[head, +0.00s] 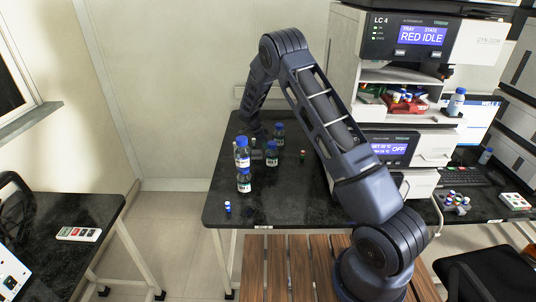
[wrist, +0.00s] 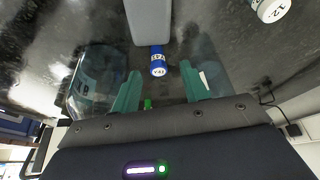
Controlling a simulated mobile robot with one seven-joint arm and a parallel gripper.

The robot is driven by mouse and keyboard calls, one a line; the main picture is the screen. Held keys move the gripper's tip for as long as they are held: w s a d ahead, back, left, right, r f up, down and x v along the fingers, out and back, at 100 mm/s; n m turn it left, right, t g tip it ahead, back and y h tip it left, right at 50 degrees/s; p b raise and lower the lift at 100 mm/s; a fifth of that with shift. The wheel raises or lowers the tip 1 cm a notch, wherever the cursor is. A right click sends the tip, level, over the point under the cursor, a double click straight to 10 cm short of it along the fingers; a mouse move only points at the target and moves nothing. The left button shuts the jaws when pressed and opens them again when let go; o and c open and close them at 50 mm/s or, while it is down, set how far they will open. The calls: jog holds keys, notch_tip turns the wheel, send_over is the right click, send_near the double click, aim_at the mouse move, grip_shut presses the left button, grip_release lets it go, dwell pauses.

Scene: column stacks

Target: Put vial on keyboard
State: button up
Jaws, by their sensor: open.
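My gripper (wrist: 161,86) is open, its two green fingers apart, low over the dark bench. A small vial with a blue cap and blue label (wrist: 158,62) shows just beyond the fingertips. A small green cap (wrist: 147,104) shows between the fingers, nearer my palm. In the head view my gripper is mostly hidden among the blue-capped bottles (head: 272,155). One small blue-capped vial (head: 228,209) stands at the bench's front left, another with a reddish top (head: 302,156) further right. I cannot tell which vial is meant. The dark keyboard (head: 468,177) lies far right.
Glass bottles (wrist: 92,85) flank both fingers closely. The LC instrument (head: 400,95) stands to the right of my arm. A rack of vials (head: 457,201) sits just in front of the keyboard. The bench's front middle is clear.

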jog(key=shift+x, duration=1.95)
jog(key=shift+s, duration=0.1)
grip_shut()
jog(key=shift+r, duration=0.15)
notch_tip(320, 180, up, 18)
jog(key=s+a+r+n+y, duration=0.2)
jog(key=s+a+r+n, duration=0.4)
jog(key=a+n, duration=0.1)
jog(key=s+a+r+n+t+y, duration=0.1)
jog(key=s+a+r+n+y, duration=0.1)
jog(key=s+a+r+n, duration=0.4)
jog(key=s+a+r+n+t+y, duration=0.1)
jog(key=s+a+r+n+y, duration=0.2)
jog(key=a, duration=1)
notch_tip(320, 180, up, 5)
jog(key=s+n, duration=0.3)
jog(key=n, duration=0.4)
jog(key=shift+a, duration=0.2)
